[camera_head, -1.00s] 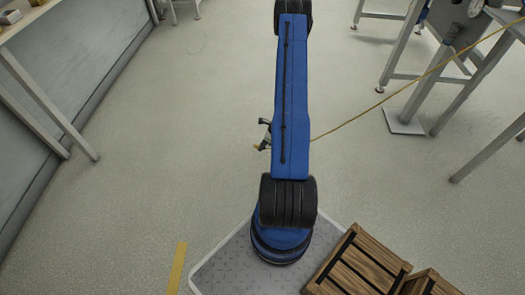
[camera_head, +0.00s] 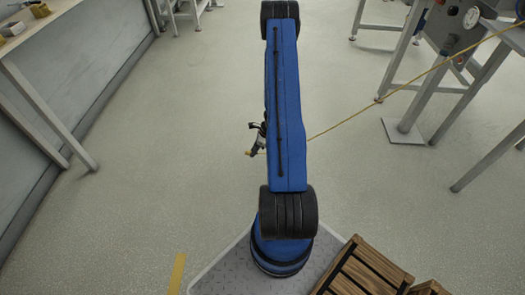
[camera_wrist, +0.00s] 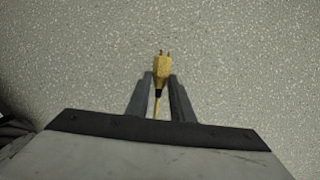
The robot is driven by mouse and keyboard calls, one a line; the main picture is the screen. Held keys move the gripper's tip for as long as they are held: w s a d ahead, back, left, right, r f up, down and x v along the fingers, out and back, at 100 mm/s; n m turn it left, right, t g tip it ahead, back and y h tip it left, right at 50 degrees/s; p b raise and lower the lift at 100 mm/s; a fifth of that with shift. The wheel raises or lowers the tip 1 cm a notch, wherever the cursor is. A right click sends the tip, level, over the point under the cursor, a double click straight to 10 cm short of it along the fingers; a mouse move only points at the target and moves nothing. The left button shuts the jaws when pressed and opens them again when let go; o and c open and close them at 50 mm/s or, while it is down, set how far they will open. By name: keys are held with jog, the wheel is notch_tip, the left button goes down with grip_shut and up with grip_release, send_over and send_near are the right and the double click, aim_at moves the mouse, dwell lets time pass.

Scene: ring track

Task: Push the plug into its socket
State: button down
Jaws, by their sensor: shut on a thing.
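In the wrist view, the yellow plug (camera_wrist: 161,68) sits between the two dark fingers of my gripper (camera_wrist: 161,82), which is shut on it. Its two metal prongs point away from my gripper, with only speckled floor beyond them. In the head view, my gripper (camera_head: 257,140) shows small at the left edge of my blue arm, partly hidden by it. The plug is a tiny yellow tip (camera_head: 248,153) there. A yellow cord (camera_head: 372,107) runs taut from behind my arm up to the right. I cannot make out a socket in either view.
A grey machine with a round gauge (camera_head: 471,17) stands on metal legs at the upper right. Wooden crates (camera_head: 364,275) are at the lower right. A workbench (camera_head: 40,30) lines the left side. The floor between is open.

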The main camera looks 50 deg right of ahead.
jog(key=w+a+r+n+g+h, duration=0.1)
jog(key=w+a+r+n+g, duration=0.1)
jog(key=w+a+r+n, duration=0.3)
jog(key=w+a+r+n+g+h, duration=0.2)
jog(key=w+a+r+n, duration=0.3)
jog(key=a+n, duration=0.9)
jog(key=w+a+r+n+g+h, duration=0.1)
jog(key=w+a+r+n+g, duration=0.2)
jog(key=w+a+r+n, duration=0.3)
jog(key=a+n, duration=0.4)
jog(key=a, duration=0.4)
jog(key=shift+a+r+g, duration=0.2)
jog(key=shift+r+g, duration=0.1)
jog(key=shift+r, duration=0.05)
jog(key=shift+w+a, duration=0.1)
